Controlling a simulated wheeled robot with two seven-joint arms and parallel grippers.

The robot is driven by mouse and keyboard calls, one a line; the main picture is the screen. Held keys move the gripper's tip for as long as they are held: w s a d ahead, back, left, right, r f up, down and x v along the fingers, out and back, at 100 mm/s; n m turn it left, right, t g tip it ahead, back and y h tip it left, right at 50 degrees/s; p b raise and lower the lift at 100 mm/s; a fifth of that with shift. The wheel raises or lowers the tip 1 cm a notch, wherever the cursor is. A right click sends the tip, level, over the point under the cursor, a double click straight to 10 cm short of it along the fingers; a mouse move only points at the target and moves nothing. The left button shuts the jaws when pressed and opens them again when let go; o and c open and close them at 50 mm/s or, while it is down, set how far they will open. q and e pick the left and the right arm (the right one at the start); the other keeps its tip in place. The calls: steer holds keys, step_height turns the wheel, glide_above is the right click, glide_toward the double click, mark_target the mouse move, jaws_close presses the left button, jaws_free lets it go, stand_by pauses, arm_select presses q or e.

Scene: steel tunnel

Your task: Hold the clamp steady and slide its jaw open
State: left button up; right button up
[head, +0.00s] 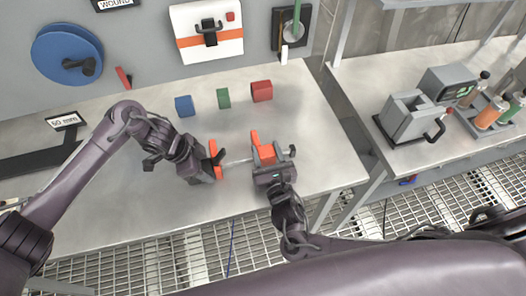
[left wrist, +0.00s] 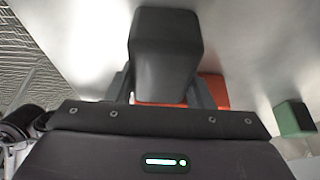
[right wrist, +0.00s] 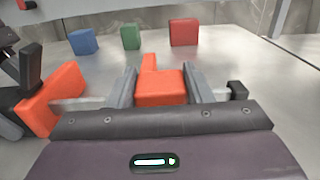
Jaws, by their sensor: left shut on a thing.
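The clamp lies on the steel table, with a thin steel bar (head: 238,161) running left to right. Its left end has an orange jaw (head: 217,162) and a dark block (left wrist: 165,50). Its other orange jaw (head: 263,150) is on the right part of the bar. My left gripper (head: 207,166) is shut on the dark block at the left end. My right gripper (head: 267,170) has its fingers on either side of the right orange jaw (right wrist: 160,88). I cannot tell if they press on it. The bar end (right wrist: 238,90) shows beyond the right finger.
Blue (head: 184,106), green (head: 223,98) and red (head: 261,91) blocks stand behind the clamp. A second bench with a grey machine (head: 408,117) and bottles stands right, across a gap. The table front is clear.

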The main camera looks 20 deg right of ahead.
steer(key=o, duration=0.4)
steer(key=s, duration=1.2)
arm_select(q)
steer(key=o, duration=1.2)
steer(key=shift+c, duration=0.2)
